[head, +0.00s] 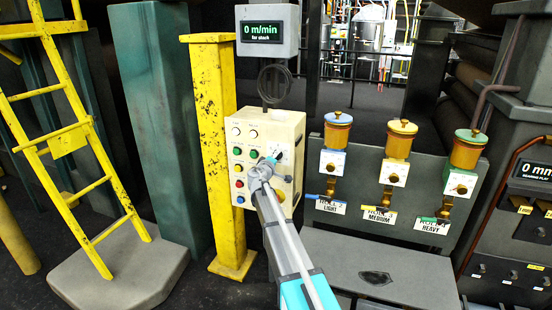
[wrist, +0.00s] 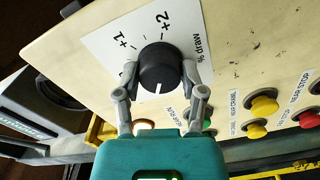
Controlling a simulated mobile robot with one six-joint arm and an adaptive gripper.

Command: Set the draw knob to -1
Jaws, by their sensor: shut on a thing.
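The draw knob (wrist: 160,66) is round and black with a white pointer line, on a white label (wrist: 106,42) marked "% draw". My gripper (wrist: 161,72) has one finger on each side of the knob and is shut on it. In the wrist view the pointer line points down towards my gripper's body. The +1 and +2 marks show at the upper left and top of the label. The lower marks are hidden behind my fingers, so I cannot read the value at the pointer. In the head view my gripper (head: 270,163) covers the knob on the cream control box (head: 285,128).
Coloured buttons (wrist: 262,106) sit beside the knob on the same panel. Several oilers with valves (head: 397,140) stand at right.

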